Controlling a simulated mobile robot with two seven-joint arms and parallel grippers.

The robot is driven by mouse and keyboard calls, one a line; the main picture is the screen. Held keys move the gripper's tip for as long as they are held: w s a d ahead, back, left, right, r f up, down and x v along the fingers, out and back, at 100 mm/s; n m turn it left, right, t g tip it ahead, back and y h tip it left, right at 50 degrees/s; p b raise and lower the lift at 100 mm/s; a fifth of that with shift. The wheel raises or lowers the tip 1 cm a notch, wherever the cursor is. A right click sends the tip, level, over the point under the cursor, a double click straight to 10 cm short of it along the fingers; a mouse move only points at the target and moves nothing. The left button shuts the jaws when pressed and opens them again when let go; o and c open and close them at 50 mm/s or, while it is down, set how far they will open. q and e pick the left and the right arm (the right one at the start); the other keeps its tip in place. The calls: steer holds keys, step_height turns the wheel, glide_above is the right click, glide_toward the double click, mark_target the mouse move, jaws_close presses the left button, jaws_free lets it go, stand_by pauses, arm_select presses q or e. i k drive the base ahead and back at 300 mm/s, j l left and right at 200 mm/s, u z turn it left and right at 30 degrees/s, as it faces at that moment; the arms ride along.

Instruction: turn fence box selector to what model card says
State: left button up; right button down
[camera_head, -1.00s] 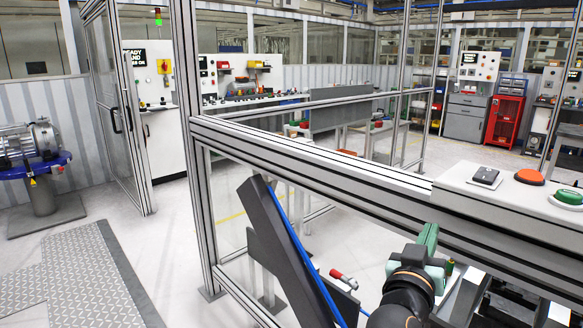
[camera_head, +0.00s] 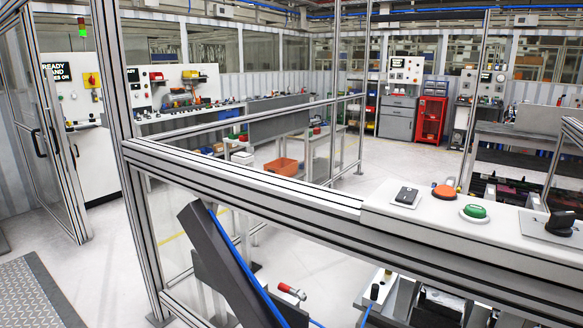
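The fence box (camera_head: 505,228) is a white control box on the fence's top rail, at the right of the head view. On it are a small black switch (camera_head: 406,196), an orange button (camera_head: 444,191), a green button (camera_head: 474,212) and a black selector knob (camera_head: 560,223) on a silver plate at the right edge. The knob's markings are too small to read. I cannot make out a model card. Neither of my grippers is in view.
The aluminium fence rail (camera_head: 250,190) runs across the view. Behind it stand a dark slanted chute (camera_head: 228,265) with a blue hose and a red-handled clamp (camera_head: 291,291). An orange bin (camera_head: 281,172) and benches lie farther back. The floor between is mostly clear.

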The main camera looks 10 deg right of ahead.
mark_target(560, 223)
steer(key=z, duration=2.4)
